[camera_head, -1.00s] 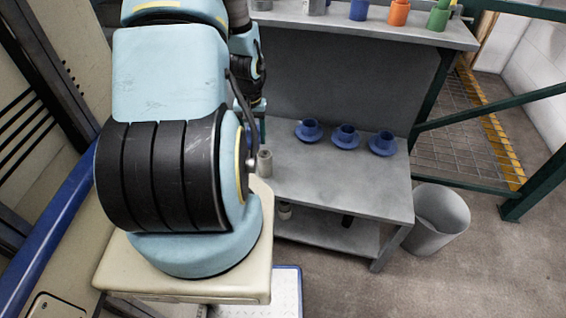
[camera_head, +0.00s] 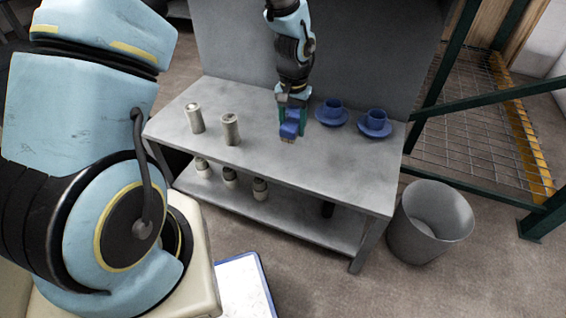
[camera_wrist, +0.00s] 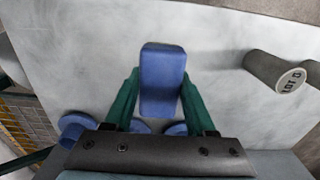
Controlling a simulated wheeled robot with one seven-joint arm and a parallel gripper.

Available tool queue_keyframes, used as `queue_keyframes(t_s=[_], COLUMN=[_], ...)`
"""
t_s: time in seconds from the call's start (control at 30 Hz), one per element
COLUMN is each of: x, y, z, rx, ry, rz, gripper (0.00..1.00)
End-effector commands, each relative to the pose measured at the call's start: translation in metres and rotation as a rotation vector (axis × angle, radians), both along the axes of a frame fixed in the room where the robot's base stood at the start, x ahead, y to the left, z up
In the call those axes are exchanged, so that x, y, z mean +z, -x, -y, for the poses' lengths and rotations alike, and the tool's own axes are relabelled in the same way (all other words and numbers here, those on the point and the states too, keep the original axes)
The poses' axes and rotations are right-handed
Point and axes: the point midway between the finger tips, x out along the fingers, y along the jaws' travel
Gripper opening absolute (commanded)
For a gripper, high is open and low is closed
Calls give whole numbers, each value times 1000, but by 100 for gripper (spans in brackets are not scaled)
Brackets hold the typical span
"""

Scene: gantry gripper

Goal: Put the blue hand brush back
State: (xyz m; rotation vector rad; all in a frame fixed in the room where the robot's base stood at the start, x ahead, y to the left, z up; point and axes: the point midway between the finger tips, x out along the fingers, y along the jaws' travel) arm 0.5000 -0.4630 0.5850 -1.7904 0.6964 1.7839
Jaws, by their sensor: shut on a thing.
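The blue hand brush (camera_head: 289,130) is held by my gripper (camera_head: 292,119) over the middle bench top (camera_head: 258,157). In the wrist view the brush shows as a blue block (camera_wrist: 162,78) between the two green fingers of my gripper (camera_wrist: 160,92). My gripper is shut on it. A pale tip shows at its lower end in the head view. I cannot tell whether the brush touches the bench top or hangs just above it.
Two blue cups on saucers (camera_head: 332,112) (camera_head: 375,123) stand right of my gripper. Two pale canisters (camera_head: 195,118) (camera_head: 230,129) stand to its left. More canisters (camera_head: 230,177) sit on the lower shelf. A grey bin (camera_head: 430,222) stands right of the bench. The front bench top is clear.

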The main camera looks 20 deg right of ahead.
Motion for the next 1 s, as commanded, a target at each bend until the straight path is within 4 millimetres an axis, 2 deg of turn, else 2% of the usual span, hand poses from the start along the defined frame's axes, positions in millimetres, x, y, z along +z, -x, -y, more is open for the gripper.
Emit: queue_keyframes(t_s=[0.2, 0.3, 0.47, 0.7, 1.0], x=[-40, -53, -64, -95, -98], y=[3, 3, 2, 2, 2], z=[2, 3, 2, 2, 2], rx=[-8, -7, -6, -6, -5], ry=[-3, -1, -1, -1, 0], rz=[-4, -3, -1, -1, 0], gripper=[0, 0, 0, 0, 0])
